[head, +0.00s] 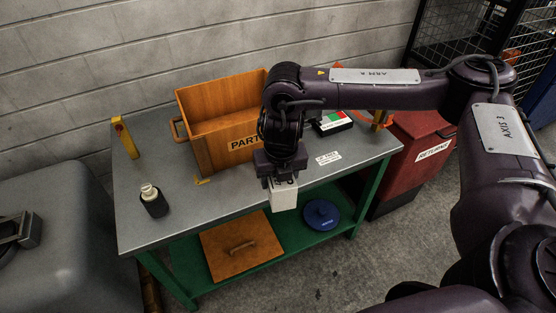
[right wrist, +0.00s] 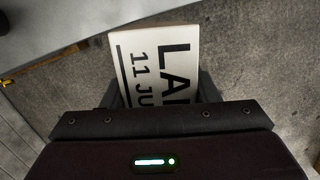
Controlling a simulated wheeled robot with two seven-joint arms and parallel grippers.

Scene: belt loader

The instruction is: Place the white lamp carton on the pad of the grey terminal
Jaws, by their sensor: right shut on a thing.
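My right gripper (head: 281,181) is shut on the white lamp carton (head: 285,198) and holds it at the table's front edge, above the lower shelf's level. In the right wrist view the carton (right wrist: 155,60) sits between the two dark fingers, with large black print on its face. A small dark device with a white, red and green top (head: 333,122) stands at the table's back right, partly behind my right arm. It may be the terminal; I cannot make out its pad or a grey body. My left gripper is not in view.
An open wooden parts box (head: 212,150) stands at the table's back. A dark bottle with a pale cap (head: 153,201) and a yellow object (head: 125,138) are at left. A red returns bin (head: 421,160) stands right of the table (head: 220,205). The front middle of the tabletop is clear.

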